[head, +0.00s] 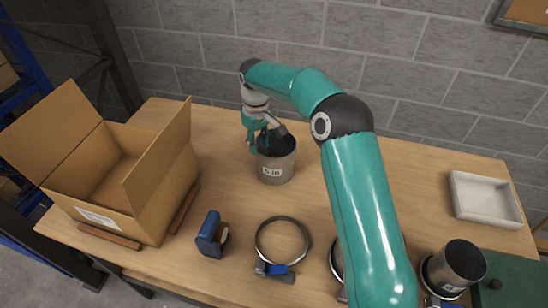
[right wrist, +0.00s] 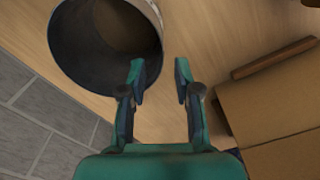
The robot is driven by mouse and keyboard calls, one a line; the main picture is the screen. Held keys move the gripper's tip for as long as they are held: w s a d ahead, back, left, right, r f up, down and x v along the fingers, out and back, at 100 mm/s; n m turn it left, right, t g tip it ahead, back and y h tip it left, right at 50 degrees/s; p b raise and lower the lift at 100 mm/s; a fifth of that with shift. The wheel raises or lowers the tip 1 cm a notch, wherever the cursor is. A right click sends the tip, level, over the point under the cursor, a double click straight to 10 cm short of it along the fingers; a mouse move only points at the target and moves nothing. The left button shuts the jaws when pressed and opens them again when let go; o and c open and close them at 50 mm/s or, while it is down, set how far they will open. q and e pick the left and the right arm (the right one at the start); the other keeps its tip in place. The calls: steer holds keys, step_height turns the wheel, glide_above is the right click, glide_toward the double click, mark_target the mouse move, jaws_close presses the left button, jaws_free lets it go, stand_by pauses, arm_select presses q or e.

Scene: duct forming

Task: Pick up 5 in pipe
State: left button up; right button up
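A grey metal pipe (head: 276,168) with a white label stands upright on the table in the middle of the head view; the label seems to end in "in", but its number is hard to read. My right gripper (head: 271,128) is at the pipe's top rim. In the right wrist view its two fingers (right wrist: 159,75) are apart, one over the pipe's (right wrist: 62,75) dark opening and the other outside the wall. Whether either finger touches the wall cannot be told. A second pipe (head: 462,262) stands at the lower right with a small label. My left gripper is not in view.
An open cardboard box (head: 150,205) stands on the left of the wooden table (head: 225,215). A blue tool (head: 210,233) and a ring clamp (head: 283,219) lie in front of the pipe. A white tray (head: 484,200) sits at the right. A brick wall is behind.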

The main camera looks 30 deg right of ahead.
steer(key=shift+s+f, duration=0.2)
steer(key=shift+f, duration=1.8)
steer(key=shift+s+f, duration=0.2)
steer(key=shift+f, duration=1.75)
jaws_close()
steer(key=shift+d, duration=0.1)
